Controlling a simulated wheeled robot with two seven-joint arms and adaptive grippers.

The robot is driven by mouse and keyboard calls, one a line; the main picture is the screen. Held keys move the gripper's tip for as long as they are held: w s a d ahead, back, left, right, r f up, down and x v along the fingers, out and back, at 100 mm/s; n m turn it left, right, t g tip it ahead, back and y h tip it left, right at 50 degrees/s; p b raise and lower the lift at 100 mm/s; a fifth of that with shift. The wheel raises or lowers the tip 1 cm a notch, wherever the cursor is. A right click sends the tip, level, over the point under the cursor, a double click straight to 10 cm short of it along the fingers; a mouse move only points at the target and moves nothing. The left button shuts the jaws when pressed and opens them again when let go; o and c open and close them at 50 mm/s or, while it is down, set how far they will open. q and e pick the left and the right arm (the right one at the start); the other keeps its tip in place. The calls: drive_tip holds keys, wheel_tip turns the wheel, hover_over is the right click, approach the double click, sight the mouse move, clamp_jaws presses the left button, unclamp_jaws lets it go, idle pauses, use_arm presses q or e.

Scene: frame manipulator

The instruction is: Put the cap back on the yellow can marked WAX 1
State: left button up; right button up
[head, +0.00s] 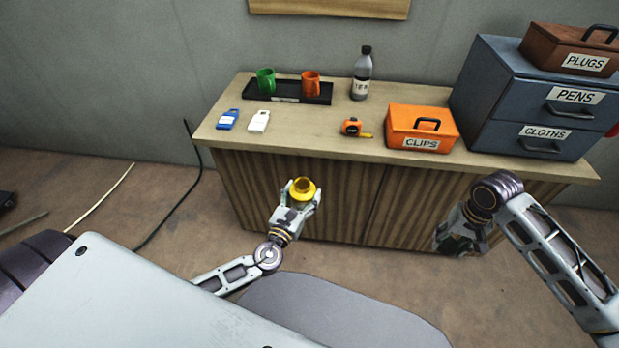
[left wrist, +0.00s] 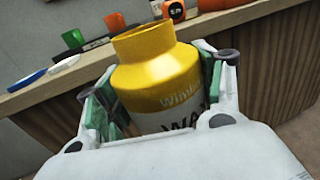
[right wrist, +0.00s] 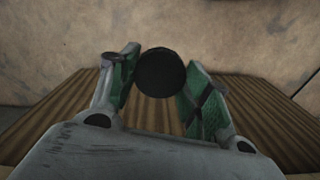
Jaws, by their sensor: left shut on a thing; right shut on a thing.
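The yellow can (head: 303,186) is held upright, its open neck showing and no cap on it. In the left wrist view the can (left wrist: 157,70) has a white label with the letters "WA" partly visible. My left gripper (head: 301,198) is shut around the can's body, in front of the cabinet. My right gripper (head: 458,240) is in front of the cabinet's right part, well to the right of the can. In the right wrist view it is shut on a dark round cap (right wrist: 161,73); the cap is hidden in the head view.
The cabinet top (head: 300,145) carries a black tray (head: 287,99) with green and orange mugs, a bottle (head: 362,75), a tape measure (head: 351,127), an orange CLIPS box (head: 422,128), blue and white items and a drawer unit (head: 530,100). Space between my grippers is clear.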

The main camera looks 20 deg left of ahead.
use_arm(q)
drive_tip(key=d+r+m+g+h, duration=0.2)
drive_tip(key=d+r+m+h, duration=0.2)
drive_tip(key=d, duration=0.3)
drive_tip(key=w+d+r+m+g+h, duration=0.1)
drive_tip(key=d+r+m+g+h, duration=0.1)
drive_tip(key=d+r+h, duration=0.4)
drive_tip(key=shift+w+d+r+m+h, duration=0.15)
drive_tip(key=shift+d+r+m+h, duration=0.35)
drive_tip(key=shift+d+m, duration=0.6)
drive_tip(key=shift+d+f, duration=0.1)
drive_tip(key=shift+d, duration=0.1)
